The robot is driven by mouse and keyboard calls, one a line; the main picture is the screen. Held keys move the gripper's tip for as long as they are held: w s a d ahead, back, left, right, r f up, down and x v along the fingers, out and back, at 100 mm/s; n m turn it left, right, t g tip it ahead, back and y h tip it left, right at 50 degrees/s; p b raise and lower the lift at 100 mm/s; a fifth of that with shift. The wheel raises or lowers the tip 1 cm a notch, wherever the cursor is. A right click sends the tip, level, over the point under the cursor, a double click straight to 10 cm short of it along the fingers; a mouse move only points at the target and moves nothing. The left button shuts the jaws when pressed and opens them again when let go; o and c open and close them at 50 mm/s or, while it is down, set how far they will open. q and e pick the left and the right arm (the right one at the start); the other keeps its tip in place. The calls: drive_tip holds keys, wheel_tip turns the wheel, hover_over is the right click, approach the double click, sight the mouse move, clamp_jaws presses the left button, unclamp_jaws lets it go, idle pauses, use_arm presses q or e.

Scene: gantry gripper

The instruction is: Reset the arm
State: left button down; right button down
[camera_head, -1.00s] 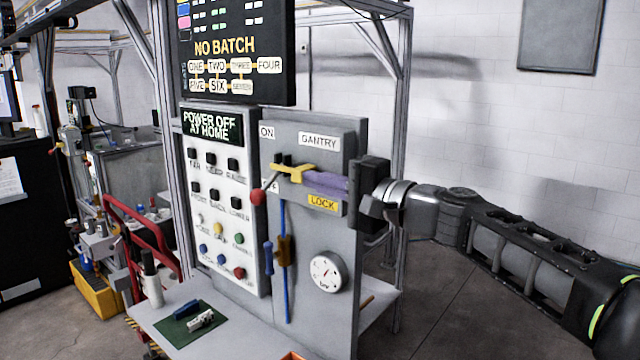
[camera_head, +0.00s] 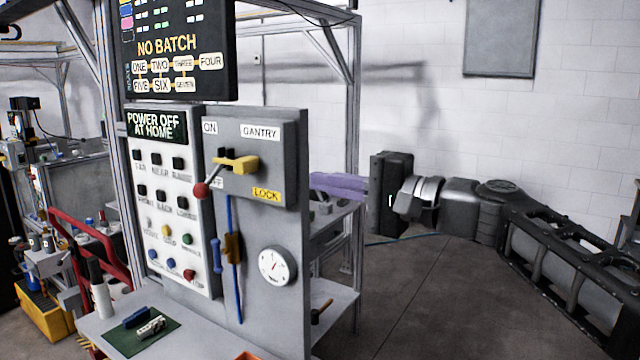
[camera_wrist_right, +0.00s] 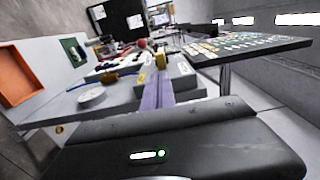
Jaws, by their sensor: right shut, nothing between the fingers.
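My right gripper (camera_head: 338,186) has purple fingers and is shut with nothing between them. It is to the right of the grey gantry panel (camera_head: 277,222), with clear space between its body and the panel edge. The panel carries a lever with a red knob (camera_head: 201,190), a yellow lock piece (camera_head: 238,164) and a gauge (camera_head: 277,266). In the right wrist view the purple fingers (camera_wrist_right: 157,92) point toward the panel side. My left gripper is not in view.
A white button panel (camera_head: 172,210) stands left of the gantry panel, under a dark display (camera_head: 180,50). A shelf (camera_head: 110,325) with a green mat (camera_head: 143,338) lies below. The floor (camera_head: 420,290) under my right arm is clear.

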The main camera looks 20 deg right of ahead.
drive_tip(key=w+d+f+m+h, duration=0.1)
drive_tip(key=w+d+f+h, duration=0.25)
drive_tip(key=f, duration=0.65)
drive_tip(key=w+d+f+h, duration=0.2)
drive_tip(key=w+f+h, duration=0.2)
drive_tip(key=f, duration=0.6)
wheel_tip(320, 180, down, 27)
drive_tip(key=s+a+n+g+h, duration=0.2)
drive_tip(key=s+a+n+g, duration=0.1)
drive_tip(key=g, duration=0.2)
drive_tip(key=s+a+f+n+g, duration=0.1)
drive_tip(key=s+a+f+n, duration=0.15)
drive_tip(key=s+f, duration=0.4)
drive_tip(key=s+a+f+n+g, duration=0.15)
drive_tip(key=s+a+f, duration=0.25)
drive_tip(key=f, duration=0.6)
drive_tip(key=s+a+f+g, duration=0.2)
drive_tip(key=s+f, duration=0.2)
drive_tip(key=s, duration=0.3)
drive_tip(key=s+a+f+n+g+y, duration=0.1)
drive_tip(key=s+a+f, duration=0.2)
drive_tip(key=s, duration=0.4)
drive_tip(key=s+a+f+n+g+y, duration=0.1)
drive_tip(key=s+a+f+g, duration=0.1)
drive_tip(key=s+f, duration=0.3)
drive_tip(key=shift+s+a+g, duration=0.35)
drive_tip(key=shift+s+a, duration=0.3)
drive_tip(key=shift+s, duration=0.35)
